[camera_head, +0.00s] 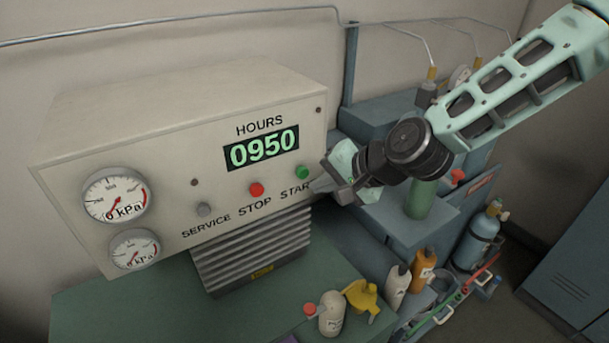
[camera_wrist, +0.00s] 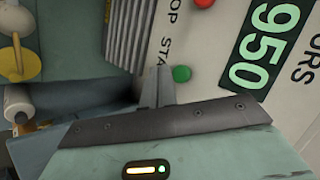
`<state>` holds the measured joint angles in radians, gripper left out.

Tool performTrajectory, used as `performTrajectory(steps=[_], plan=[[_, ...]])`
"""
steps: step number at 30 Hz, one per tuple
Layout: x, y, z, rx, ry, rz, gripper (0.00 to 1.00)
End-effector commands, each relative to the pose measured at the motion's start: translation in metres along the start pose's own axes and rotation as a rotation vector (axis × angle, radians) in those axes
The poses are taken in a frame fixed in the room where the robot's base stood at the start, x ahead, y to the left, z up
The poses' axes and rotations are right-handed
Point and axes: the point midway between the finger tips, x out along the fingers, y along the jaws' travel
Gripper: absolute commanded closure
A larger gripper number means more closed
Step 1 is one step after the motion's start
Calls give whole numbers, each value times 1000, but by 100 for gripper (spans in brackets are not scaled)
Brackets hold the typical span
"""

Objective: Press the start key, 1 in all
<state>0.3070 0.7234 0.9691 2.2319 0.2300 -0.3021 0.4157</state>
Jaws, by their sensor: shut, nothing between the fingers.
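The green start key (camera_head: 302,172) sits on the cream panel above the word START, whose last letter is covered by my gripper. In the wrist view the green key (camera_wrist: 182,73) shows close beside the fingertips. My gripper (camera_head: 317,187) is shut and empty, just below and right of the key in the head view. In the wrist view its closed fingers (camera_wrist: 159,76) point at the panel, to the left of the key. A small gap shows between key and fingers there; whether the tips touch the panel I cannot tell.
The red stop key (camera_head: 256,189) and grey service key (camera_head: 204,209) sit left of the start key. The hours display (camera_head: 262,149) reads 0950. Two gauges (camera_head: 117,196) are at the panel's left. Bottles (camera_head: 397,284) and a yellow funnel (camera_head: 361,295) stand below.

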Motion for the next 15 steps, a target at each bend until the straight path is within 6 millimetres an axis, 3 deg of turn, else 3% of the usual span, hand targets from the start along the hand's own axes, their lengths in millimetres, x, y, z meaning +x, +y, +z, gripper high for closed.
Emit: performTrajectory(steps=[15], plan=[[9, -7, -7, -1, 0, 0, 100]])
